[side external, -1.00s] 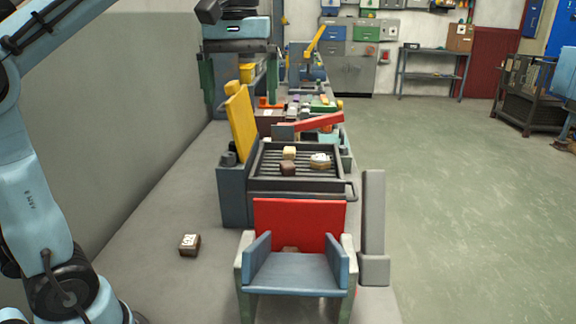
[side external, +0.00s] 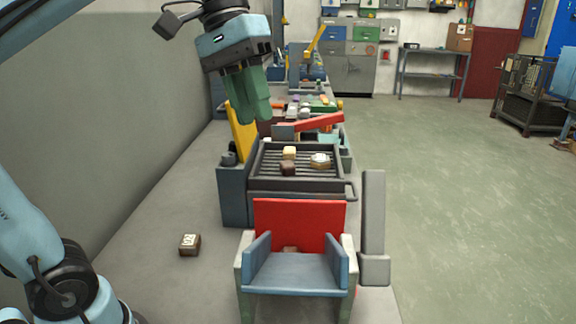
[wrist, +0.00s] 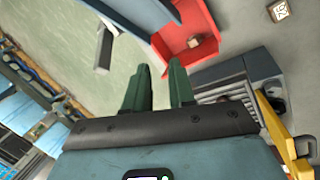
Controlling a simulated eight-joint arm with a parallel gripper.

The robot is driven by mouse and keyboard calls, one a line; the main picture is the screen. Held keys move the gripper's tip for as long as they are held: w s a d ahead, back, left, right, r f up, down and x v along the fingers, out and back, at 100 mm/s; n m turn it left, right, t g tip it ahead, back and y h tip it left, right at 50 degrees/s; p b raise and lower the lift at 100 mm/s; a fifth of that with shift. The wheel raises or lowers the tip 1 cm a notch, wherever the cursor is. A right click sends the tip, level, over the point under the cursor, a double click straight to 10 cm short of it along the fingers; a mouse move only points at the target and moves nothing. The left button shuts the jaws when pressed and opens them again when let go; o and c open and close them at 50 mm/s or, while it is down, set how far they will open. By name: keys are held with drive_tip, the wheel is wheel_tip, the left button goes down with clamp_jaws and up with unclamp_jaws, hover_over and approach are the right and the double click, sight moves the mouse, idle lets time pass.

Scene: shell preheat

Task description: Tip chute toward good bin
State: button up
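The chute (side external: 292,272) is a blue-grey tray with raised side walls, held between two pale side posts at the front. It also shows at the top of the wrist view (wrist: 140,14). A red bin (side external: 298,215) stands right behind it; in the wrist view the red bin (wrist: 198,52) holds a small brown block (wrist: 193,42). I cannot tell which bin is the good one. My gripper (side external: 247,120) hangs in the air behind and above the chute, touching nothing. Its green fingers are apart and empty in the wrist view (wrist: 159,67).
A grill tray (side external: 265,160) behind the red bin carries several small blocks. A yellow lever (side external: 240,130) and a red lever (side external: 318,122) stand near it. A marked brown block (side external: 189,244) lies left on the bench. A grey upright piece (side external: 373,225) stands right of the chute.

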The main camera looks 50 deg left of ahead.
drive_tip(key=s+d+m+h, duration=0.1)
drive_tip(key=d+m+h, duration=0.1)
drive_tip(key=m, duration=0.1)
drive_tip(key=s+d+m+t+h, duration=0.1)
drive_tip(key=s+d+m+h, duration=0.1)
drive_tip(key=d, duration=0.1)
drive_tip(key=s+d+r+m+h, duration=0.1)
drive_tip(key=d+m, duration=0.2)
drive_tip(key=shift+s+m+t+h, duration=0.2)
drive_tip(key=shift+m+t+h, duration=0.1)
drive_tip(key=shift+t+h, duration=0.1)
clamp_jaws()
drive_tip(key=shift+s+d+r+m+h, duration=0.15)
drive_tip(key=shift+s+d+m+h, duration=0.1)
drive_tip(key=shift+d+m+h, duration=0.25)
drive_tip(key=shift+a, duration=0.1)
